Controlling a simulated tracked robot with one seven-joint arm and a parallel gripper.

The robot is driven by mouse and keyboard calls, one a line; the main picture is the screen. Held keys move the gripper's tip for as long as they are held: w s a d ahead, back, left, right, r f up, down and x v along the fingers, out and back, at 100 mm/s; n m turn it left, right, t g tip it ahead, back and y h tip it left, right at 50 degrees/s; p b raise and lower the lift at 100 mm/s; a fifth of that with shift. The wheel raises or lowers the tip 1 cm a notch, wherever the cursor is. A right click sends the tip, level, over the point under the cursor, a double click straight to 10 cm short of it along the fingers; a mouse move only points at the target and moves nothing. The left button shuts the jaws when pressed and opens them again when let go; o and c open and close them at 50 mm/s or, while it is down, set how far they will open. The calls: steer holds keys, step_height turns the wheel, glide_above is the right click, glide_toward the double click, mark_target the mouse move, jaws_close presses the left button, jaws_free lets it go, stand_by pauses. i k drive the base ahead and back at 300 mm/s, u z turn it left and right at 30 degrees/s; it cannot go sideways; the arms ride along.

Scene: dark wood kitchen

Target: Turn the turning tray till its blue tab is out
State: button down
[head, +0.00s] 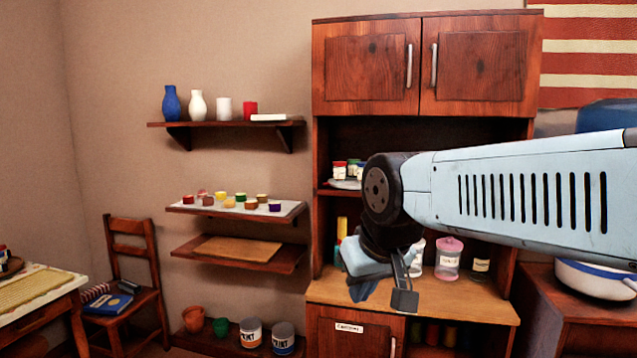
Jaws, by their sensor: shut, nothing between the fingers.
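What looks like the turning tray (343,184) is a pale grey disc on the cabinet's inner shelf, with small jars on it. Its right part is hidden behind my arm. No blue tab shows on the visible part of its rim. My gripper (404,298) is shut and empty. It points down in front of the cabinet, lower than the tray and to its right, and apart from it.
The cabinet's upper doors (370,65) are shut. Wall shelves with vases (197,105) and small coloured pots (240,197) are at left.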

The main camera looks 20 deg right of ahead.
mark_target(349, 184)
steer(key=u, duration=0.1)
steer(key=i, duration=1)
steer(key=z, duration=0.1)
